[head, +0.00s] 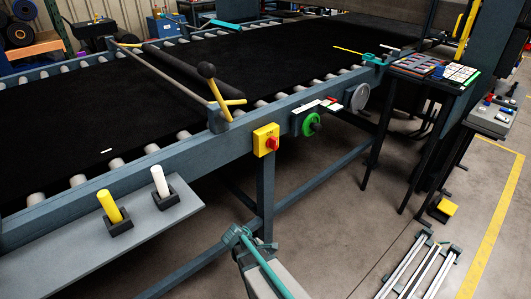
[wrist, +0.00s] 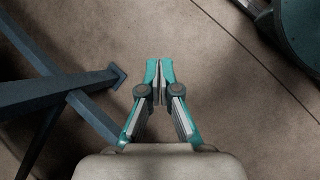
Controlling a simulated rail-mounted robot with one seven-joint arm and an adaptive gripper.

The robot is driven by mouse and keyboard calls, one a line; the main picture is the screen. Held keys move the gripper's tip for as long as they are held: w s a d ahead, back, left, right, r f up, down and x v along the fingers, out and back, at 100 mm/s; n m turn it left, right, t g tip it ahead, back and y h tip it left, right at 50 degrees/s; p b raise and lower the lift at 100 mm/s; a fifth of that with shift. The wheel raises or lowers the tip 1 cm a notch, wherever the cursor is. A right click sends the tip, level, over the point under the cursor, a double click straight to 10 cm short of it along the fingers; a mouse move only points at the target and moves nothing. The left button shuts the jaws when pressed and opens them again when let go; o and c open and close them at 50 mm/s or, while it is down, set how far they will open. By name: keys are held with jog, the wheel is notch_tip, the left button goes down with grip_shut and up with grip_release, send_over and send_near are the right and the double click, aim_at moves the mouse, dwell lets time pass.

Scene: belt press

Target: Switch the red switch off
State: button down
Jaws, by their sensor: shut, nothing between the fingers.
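The red switch (head: 271,143) is a red knob on a yellow box (head: 264,134) fixed to the front rail of the conveyor, near the centre of the head view. Its exact turn position is too small to tell. My gripper (head: 235,232) is at the lower middle of the head view, below and left of the switch and apart from it. In the wrist view my gripper (wrist: 160,64) has its teal fingertips together with nothing between them, above the floor. The switch does not show in the wrist view.
A green dial with a black knob (head: 312,124) sits right of the yellow box. A grey shelf (head: 75,245) at left holds a yellow and a white handle in black holders. The blue frame leg (head: 265,195) stands beside my gripper.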

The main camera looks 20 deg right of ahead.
jog(key=w+d+r+n+t+h, duration=0.2)
jog(key=w+r+n+h, duration=0.15)
jog(key=w+r, duration=0.85)
jog(key=n+t+h+p, duration=0.2)
jog(key=n+t+h, duration=0.2)
jog(key=n, duration=0.3)
send_near(273, 142)
jog(key=s+a, duration=0.2)
jog(key=a, duration=0.5)
jog(key=shift+w+d+r+m, duration=0.1)
jog(key=shift+w+r+m, duration=0.05)
jog(key=shift+r+m, duration=0.1)
jog(key=p+x, duration=0.1)
jog(key=x, duration=0.3)
jog(key=p+x, duration=0.1)
jog(key=x, duration=0.4)
jog(key=r+p+x, duration=0.1)
jog(key=x, duration=0.3)
jog(key=shift+w+d+f, duration=0.1)
jog(key=shift+d, duration=0.45)
jog(key=shift+d, duration=0.1)
